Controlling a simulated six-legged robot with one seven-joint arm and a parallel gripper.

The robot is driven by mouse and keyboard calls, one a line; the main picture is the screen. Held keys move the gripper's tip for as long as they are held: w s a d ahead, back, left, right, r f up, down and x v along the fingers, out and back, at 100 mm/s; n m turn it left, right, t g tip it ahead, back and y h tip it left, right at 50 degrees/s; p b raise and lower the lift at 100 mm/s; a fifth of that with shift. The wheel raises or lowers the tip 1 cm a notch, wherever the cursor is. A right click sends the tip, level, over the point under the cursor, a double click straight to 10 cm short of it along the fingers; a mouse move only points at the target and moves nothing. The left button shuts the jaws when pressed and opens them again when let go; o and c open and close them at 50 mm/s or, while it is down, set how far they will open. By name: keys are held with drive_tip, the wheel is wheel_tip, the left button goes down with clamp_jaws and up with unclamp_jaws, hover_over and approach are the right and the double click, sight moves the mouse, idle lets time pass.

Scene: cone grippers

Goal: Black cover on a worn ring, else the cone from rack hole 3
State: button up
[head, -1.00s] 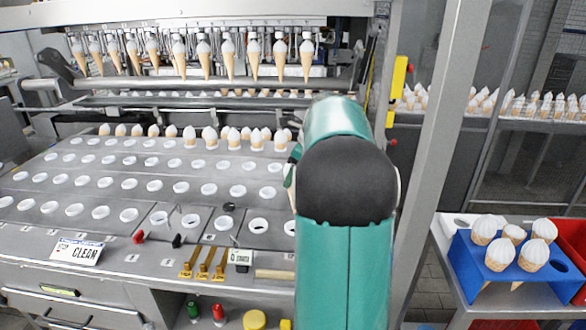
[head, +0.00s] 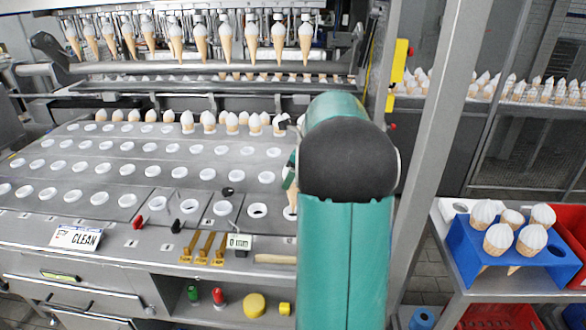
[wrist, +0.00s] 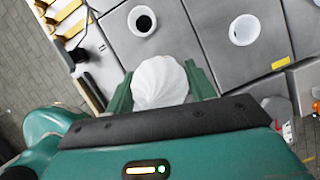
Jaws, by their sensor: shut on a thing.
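My gripper (wrist: 161,88) is shut on a cone with a white, swirled top (wrist: 160,82), seen from above in the wrist view. In the head view my arm hides most of the gripper. Below it in the wrist view are a white ring with a dark opening (wrist: 142,20) and another white ring (wrist: 244,30), both apart from the cone. The front row of rings shows in the head view (head: 257,210). I cannot identify the black cover for certain.
A small display (head: 239,242) reads "0 mm". A sign (head: 78,238) reads "CLEAN". A metal post (head: 437,130) stands right of my arm. Cones hang above the back.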

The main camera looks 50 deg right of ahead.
sight(293, 199)
drive_tip(key=shift+f, duration=4.45)
drive_tip(key=o, duration=0.8)
drive_tip(key=v, duration=1.3)
drive_tip(key=shift+s+d+r, duration=0.1)
drive_tip(key=shift+r, duration=0.3)
